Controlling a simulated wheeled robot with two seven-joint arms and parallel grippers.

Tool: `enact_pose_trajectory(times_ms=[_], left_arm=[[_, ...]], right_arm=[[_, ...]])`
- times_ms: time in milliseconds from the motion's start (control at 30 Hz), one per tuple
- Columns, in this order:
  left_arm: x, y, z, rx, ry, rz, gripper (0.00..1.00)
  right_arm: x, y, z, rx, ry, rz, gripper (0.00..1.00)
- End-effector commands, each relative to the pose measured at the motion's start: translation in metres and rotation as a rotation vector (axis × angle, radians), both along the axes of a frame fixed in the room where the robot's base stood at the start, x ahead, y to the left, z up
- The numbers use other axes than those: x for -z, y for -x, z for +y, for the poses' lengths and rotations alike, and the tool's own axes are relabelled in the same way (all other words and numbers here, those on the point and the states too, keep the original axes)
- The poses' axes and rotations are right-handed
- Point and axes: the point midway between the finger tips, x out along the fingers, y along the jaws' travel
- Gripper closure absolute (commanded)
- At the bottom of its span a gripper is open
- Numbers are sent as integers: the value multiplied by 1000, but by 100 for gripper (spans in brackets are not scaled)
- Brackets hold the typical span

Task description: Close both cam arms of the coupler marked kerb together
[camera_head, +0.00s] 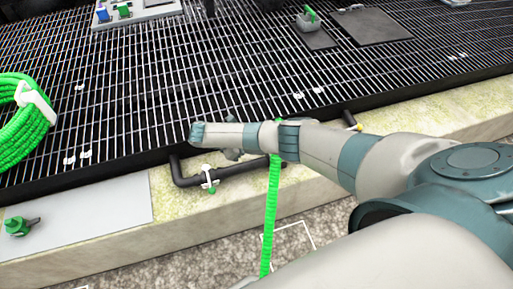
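My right arm comes in from the right and stretches leftward over the black pipe (240,171) along the kerb (120,195). Its fingers cannot be made out; the arm covers the area below and behind it. A green ribbed hose (270,215) runs from under the arm down past the kerb to the gravel. A small grey part (233,154) shows just below the arm, and I cannot tell whether it is coupler or gripper. The coupler marked kerb and its cam arms cannot be made out, nor any marking. My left gripper is not in view.
A white clip (209,180) sits on the pipe. A green fitting (20,226) lies on a pale plate (85,222) at lower left. A coiled green hose (20,130) lies at the left on the dark grating (130,100). Dark plates (370,27) lie at the top right.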

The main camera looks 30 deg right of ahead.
Motion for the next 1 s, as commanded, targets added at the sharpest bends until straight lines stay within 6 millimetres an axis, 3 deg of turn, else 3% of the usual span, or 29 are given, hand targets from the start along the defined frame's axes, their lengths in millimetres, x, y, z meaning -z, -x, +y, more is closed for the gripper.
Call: enact_pose_trajectory(times_ms=[167,200,267,733,1000], left_arm=[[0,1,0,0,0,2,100],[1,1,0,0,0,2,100],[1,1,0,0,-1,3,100],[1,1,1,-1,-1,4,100],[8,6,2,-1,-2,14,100]], right_arm=[[0,0,-1,0,0,0,100],[0,0,-1,0,0,0,77],[0,0,-1,0,0,0,66],[-4,-1,4,0,-1,0,66],[-25,-7,30,-1,-4,-1,66]])
